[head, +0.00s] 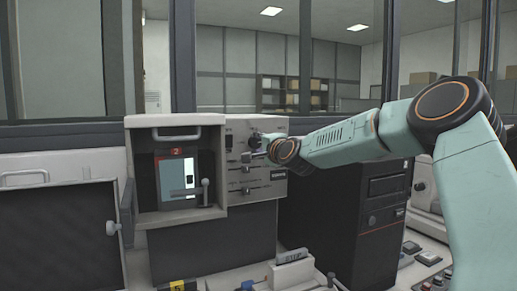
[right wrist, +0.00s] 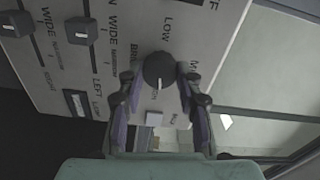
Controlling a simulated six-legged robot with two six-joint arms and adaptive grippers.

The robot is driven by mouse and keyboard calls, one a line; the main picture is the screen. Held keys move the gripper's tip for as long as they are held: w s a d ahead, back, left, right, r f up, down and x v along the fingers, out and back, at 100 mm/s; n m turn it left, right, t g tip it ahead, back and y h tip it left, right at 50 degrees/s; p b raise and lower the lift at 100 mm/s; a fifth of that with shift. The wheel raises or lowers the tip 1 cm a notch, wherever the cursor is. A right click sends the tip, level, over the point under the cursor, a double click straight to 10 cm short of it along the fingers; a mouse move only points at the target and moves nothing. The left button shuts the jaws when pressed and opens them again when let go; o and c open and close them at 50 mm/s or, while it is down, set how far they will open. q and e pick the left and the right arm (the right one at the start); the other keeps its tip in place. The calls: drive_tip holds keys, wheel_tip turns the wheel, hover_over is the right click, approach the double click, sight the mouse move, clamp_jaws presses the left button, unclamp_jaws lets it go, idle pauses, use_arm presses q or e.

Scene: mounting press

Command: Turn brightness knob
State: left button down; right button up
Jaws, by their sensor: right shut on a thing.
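The brightness knob (right wrist: 158,70) is a round black dial with a white pointer line on a light panel, with lettering such as "LOW" around it. My right gripper (head: 262,145) reaches the control panel (head: 237,182) from the right in the head view. In the right wrist view its two fingers (right wrist: 160,84) stand on either side of the knob, shut on it. The pointer line points down in that view, toward my wrist. Parts of the panel lettering are hidden by the fingers. My left gripper is not in view.
Two dark slider handles (right wrist: 80,30) (right wrist: 15,23) sit on the same panel, left of the knob in the right wrist view. A press chamber (head: 177,172) with a lever is left of the panel. A black computer tower (head: 386,200) stands below my right arm.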

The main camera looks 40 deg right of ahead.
idle(0.4)
drive_tip(key=o, duration=1.2)
drive_tip(key=shift+c, duration=0.2)
drive_tip(key=shift+r, duration=0.1)
